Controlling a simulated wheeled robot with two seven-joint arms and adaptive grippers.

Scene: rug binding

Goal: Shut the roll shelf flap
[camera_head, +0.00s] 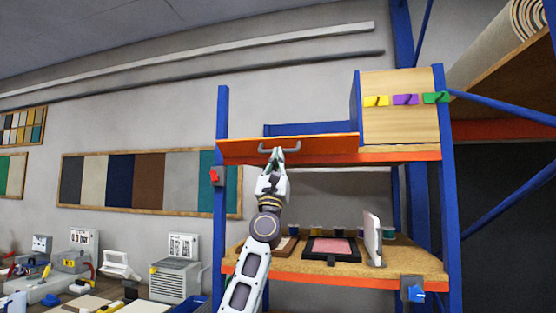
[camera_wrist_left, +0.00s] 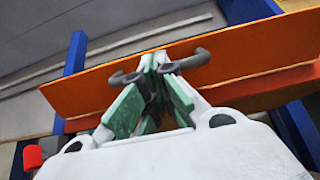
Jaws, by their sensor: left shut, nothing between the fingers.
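The roll shelf flap (camera_head: 235,149) is an orange panel at the upper left bay of the blue-posted shelf. It hangs folded out toward me, seen at a shallow angle, and the bay above it stands open. It also spans the left wrist view (camera_wrist_left: 90,90). A grey bar handle (camera_head: 293,150) sits on the flap; its two ends show in the wrist view (camera_wrist_left: 198,59). My left gripper (camera_head: 274,153) is at the handle with its green-padded fingers (camera_wrist_left: 160,64) shut and empty. The fingers hide the handle's middle, so I cannot tell whether they touch it. My right gripper is out of view.
A wooden panel with yellow, purple and green hooks (camera_head: 405,98) stands right of the flap. The lower shelf (camera_head: 300,265) holds trays and an upright pale item (camera_head: 372,238). A red switch box (camera_head: 217,176) is on the left post. Blue braces (camera_head: 500,215) run at the right.

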